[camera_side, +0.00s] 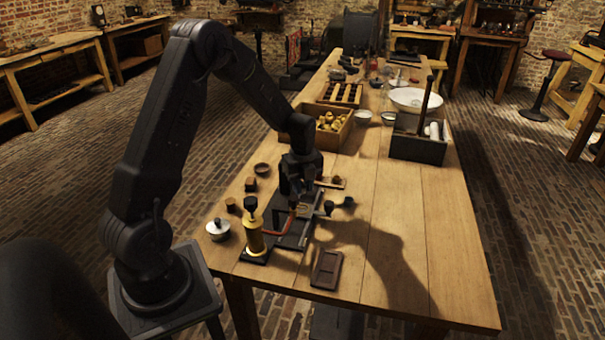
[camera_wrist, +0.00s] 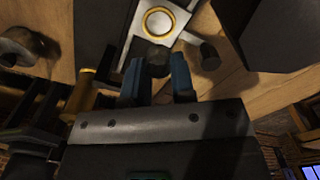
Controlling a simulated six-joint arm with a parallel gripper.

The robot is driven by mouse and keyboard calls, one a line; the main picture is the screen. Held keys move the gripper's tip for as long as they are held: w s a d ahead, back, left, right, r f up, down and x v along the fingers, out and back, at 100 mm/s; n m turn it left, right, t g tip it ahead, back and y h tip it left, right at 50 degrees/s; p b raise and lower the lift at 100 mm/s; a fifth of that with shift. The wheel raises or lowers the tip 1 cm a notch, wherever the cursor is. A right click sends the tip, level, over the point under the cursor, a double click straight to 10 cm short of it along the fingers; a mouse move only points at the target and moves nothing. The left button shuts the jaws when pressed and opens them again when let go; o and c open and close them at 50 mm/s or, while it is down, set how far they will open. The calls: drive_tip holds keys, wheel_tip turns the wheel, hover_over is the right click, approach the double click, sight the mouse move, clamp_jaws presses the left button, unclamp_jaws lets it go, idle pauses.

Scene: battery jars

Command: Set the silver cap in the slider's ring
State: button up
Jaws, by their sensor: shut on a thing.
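My gripper (camera_wrist: 157,80) shows in the wrist view as two blue fingers, shut on a small dark rounded thing (camera_wrist: 157,66); I cannot tell whether this is part of the cap. Just beyond the fingertips, a brass-coloured ring (camera_wrist: 146,24) lies on a pale plate (camera_wrist: 139,47), seemingly the slider's ring. In the side view my gripper (camera_side: 298,205) is low over the dark apparatus (camera_side: 290,238) near the table's front left. A silvery round lidded piece (camera_side: 218,229) sits on the table left of the brass column; I cannot tell whether it is the silver cap.
A brass column (camera_side: 255,230) with a dark top stands close left of my gripper. Dark knobs (camera_side: 348,201) stick out on its right. A brown tray (camera_side: 327,268) lies in front. A wooden crate (camera_side: 345,132) and a grey box (camera_side: 417,150) stand behind. The table's right side is clear.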

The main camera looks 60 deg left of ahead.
sight(303, 192)
drive_tip(key=shift+f, duration=2.65)
drive_tip(key=shift+f, duration=0.15)
drive_tip(key=shift+r, duration=0.8)
drive_tip(key=shift+f, duration=0.8)
drive_tip(key=shift+r, duration=0.8)
idle(0.8)
